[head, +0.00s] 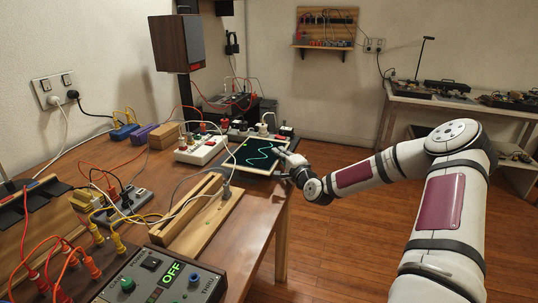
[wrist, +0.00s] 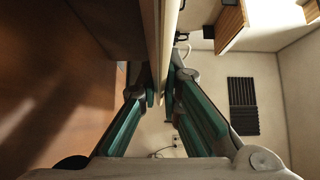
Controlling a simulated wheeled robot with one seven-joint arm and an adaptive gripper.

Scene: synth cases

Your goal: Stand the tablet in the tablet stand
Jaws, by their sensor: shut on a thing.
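The tablet (head: 254,155), a thin dark slab with a teal wavy line on its screen and a pale rim, is roughly flat at the table's far right edge. My gripper (head: 284,158) is shut on its right edge. In the wrist view the gripper's fingertips (wrist: 161,92) pinch the tablet (wrist: 163,40), seen edge-on as a thin strip. I cannot tell whether the tablet touches the table. The tablet stand appears to be the long wooden block (head: 208,222) with a lengthwise groove, nearer on the table. A grey cable and plug overlap it.
A white power strip (head: 200,149) with plugs stands left of the tablet. A box with a green OFF display (head: 165,279) is in front of the wooden block. Cables cross the wooden table (head: 178,178). Open floor (head: 338,225) lies right of the table.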

